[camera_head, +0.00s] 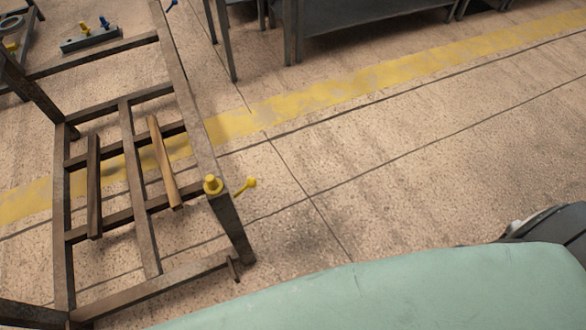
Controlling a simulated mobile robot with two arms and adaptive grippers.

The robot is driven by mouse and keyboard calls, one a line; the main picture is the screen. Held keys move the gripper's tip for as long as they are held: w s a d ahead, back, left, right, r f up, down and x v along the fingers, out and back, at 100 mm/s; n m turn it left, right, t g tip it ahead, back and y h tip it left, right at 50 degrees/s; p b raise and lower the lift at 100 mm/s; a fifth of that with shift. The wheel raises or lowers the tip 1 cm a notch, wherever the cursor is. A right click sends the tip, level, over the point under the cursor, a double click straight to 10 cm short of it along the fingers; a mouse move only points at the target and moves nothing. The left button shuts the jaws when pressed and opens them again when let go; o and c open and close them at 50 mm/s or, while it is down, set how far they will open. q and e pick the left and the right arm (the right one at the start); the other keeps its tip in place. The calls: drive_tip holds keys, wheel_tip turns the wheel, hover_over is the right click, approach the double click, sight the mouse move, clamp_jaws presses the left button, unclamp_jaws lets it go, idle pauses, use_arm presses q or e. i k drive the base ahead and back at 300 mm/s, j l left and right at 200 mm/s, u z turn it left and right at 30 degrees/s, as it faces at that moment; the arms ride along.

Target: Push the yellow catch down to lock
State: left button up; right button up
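A brown metal rack frame (135,290) stands on the floor at the left of the head view. At its near right corner post is a yellow catch with a round knob (213,184). Beside it a yellow lever with a ball end (245,186) sticks out to the right of the post. I cannot tell from this view whether the catch is locked. Neither of my grippers shows in this view.
A grey plate with blue and yellow knobs (90,38) is at the upper left. Grey shelving (370,15) stands at the back. The floor right of the rack, with a yellow stripe (370,80), is clear.

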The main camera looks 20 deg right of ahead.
sight(251, 182)
drive_tip(key=k+z, duration=0.2)
drive_tip(key=k+u, duration=0.15)
drive_tip(key=k, duration=0.4)
drive_tip(key=k+j+u, duration=0.15)
drive_tip(key=k, duration=0.35)
drive_tip(key=u, duration=2.05)
drive_tip(key=l+u, duration=0.25)
drive_tip(key=u, duration=0.15)
drive_tip(key=l+u, duration=0.2)
drive_tip(key=u, duration=0.25)
drive_tip(key=k+l+u, duration=0.1)
drive_tip(key=u, duration=0.3)
drive_tip(key=k+l+u, duration=0.1)
drive_tip(key=l+u, duration=0.2)
drive_tip(key=u, duration=0.15)
drive_tip(key=k+l, duration=0.4)
drive_tip(key=l, duration=0.15)
drive_tip(key=k+l, duration=0.35)
drive_tip(key=l, duration=0.15)
drive_tip(key=k+l, duration=0.4)
drive_tip(key=l, duration=0.15)
drive_tip(key=k+l, duration=0.4)
drive_tip(key=l, duration=0.15)
